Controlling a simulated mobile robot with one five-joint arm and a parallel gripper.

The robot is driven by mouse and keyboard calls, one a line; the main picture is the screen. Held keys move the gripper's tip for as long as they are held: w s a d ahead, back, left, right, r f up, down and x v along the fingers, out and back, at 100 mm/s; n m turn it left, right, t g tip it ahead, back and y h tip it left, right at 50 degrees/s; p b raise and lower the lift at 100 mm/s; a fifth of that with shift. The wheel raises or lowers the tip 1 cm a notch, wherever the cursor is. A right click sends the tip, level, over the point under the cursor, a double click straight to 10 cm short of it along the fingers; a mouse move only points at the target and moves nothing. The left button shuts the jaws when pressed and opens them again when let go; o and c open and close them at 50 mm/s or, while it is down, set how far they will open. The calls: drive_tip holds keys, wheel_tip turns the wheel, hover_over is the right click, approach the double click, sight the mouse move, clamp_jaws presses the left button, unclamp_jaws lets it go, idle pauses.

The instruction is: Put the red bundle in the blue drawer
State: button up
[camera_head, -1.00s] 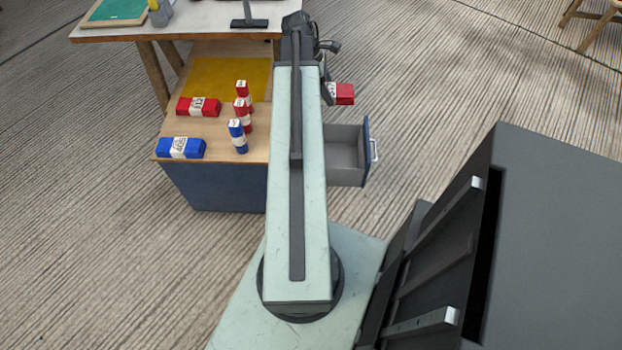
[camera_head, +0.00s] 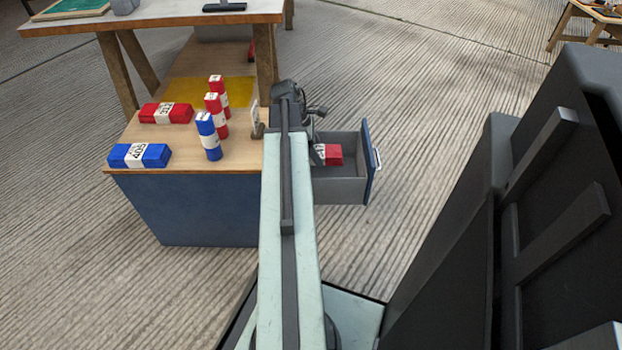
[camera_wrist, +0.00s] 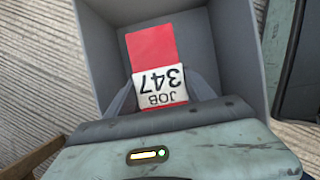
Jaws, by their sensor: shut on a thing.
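A red bundle (camera_head: 332,154) with a white label is at the open blue drawer (camera_head: 371,170), over its grey inside in the head view. In the wrist view the red bundle (camera_wrist: 151,50) shows its white label reading "JOB 347", with the grey drawer walls (camera_wrist: 239,50) around it. My gripper (camera_wrist: 160,92) is shut on the labelled part of the bundle, one finger on each side. In the head view my gripper (camera_head: 312,154) is mostly hidden by my arm. I cannot tell whether the bundle touches the drawer floor.
The drawer sticks out to the right of a blue cabinet with a wooden top (camera_head: 240,155). On that top are another red bundle (camera_head: 165,113), a lying blue bundle (camera_head: 139,156) and several upright bundles (camera_head: 208,137). A higher table (camera_head: 150,20) stands behind.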

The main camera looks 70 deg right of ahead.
sight(321, 174)
wheel_tip(321, 174, down, 8)
drive_tip(key=b, duration=0.6)
drive_tip(key=shift+r, duration=0.3)
drive_tip(key=shift+f, duration=0.2)
drive_tip(key=o, duration=1.7)
drive_tip(key=shift+c, duration=0.2)
drive_tip(key=shift+w+r+p, duration=0.1)
drive_tip(key=shift+r+p, duration=0.35)
drive_tip(key=shift+r, duration=0.1)
drive_tip(key=p+v, duration=1)
drive_tip(key=v, duration=0.1)
drive_tip(key=shift+w+a+r+p, duration=0.1)
drive_tip(key=shift+r+p, duration=0.1)
drive_tip(key=shift+p, duration=0.1)
drive_tip(key=shift+f, duration=0.1)
